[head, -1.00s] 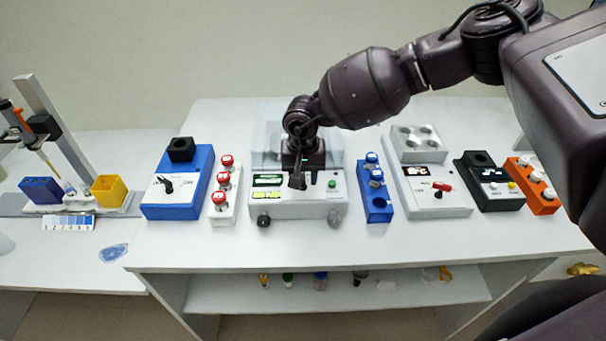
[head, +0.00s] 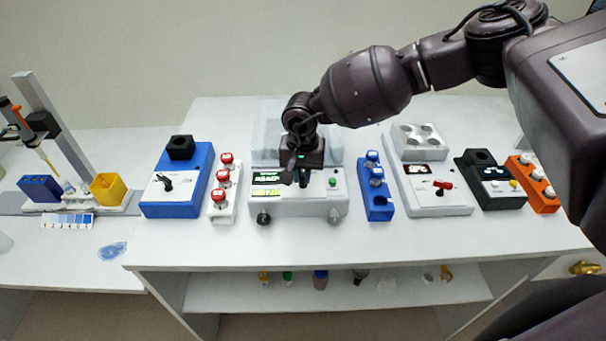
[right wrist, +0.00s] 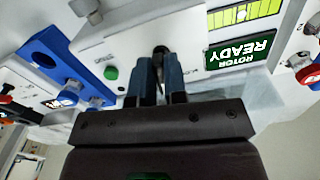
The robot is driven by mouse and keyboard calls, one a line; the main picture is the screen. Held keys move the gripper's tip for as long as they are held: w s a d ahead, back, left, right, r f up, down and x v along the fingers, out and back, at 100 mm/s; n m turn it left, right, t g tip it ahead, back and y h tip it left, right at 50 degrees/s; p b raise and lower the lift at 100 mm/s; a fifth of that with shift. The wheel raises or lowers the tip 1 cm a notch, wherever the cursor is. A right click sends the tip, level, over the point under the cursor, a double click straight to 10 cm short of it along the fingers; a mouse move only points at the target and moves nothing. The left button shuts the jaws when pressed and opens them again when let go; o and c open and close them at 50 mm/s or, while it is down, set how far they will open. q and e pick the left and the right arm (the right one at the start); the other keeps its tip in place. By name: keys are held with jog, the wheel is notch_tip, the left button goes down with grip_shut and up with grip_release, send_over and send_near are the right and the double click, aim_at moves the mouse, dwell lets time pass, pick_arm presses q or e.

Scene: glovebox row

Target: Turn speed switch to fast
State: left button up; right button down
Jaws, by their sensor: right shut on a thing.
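A white centrifuge-like device (head: 290,209) stands mid-bench with a lit display (head: 266,177) that reads "ROTOR READY" in the right wrist view (right wrist: 239,50). My right gripper (head: 298,183) is at its front panel, pointing down. In the right wrist view, the blue-grey fingers (right wrist: 161,75) are shut on a small dark part, which I take for the speed switch (right wrist: 158,54). The fingers hide most of it, so its setting and markings cannot be read. A green button (right wrist: 111,73) sits beside the fingers. My left gripper is out of view.
A blue rack with blue-capped vials (head: 377,204) stands close right of the device. A white rack with red-capped vials (head: 222,199) stands close left. A blue box with a black knob (head: 196,196) and a grey block with a red switch (head: 431,200) flank them. The bench front is clear.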

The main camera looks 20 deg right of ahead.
jog(key=shift+w+m+b, duration=0.1)
jog(key=shift+m+b, duration=0.25)
jog(key=shift+m, duration=0.75)
jog(key=shift+a+m, duration=0.15)
jog(key=shift+m, duration=0.95)
jog(key=shift+b, duration=0.3)
jog(key=c, duration=1.2)
grip_release()
jog(key=shift+o, duration=0.2)
jog(key=shift+r, duration=0.15)
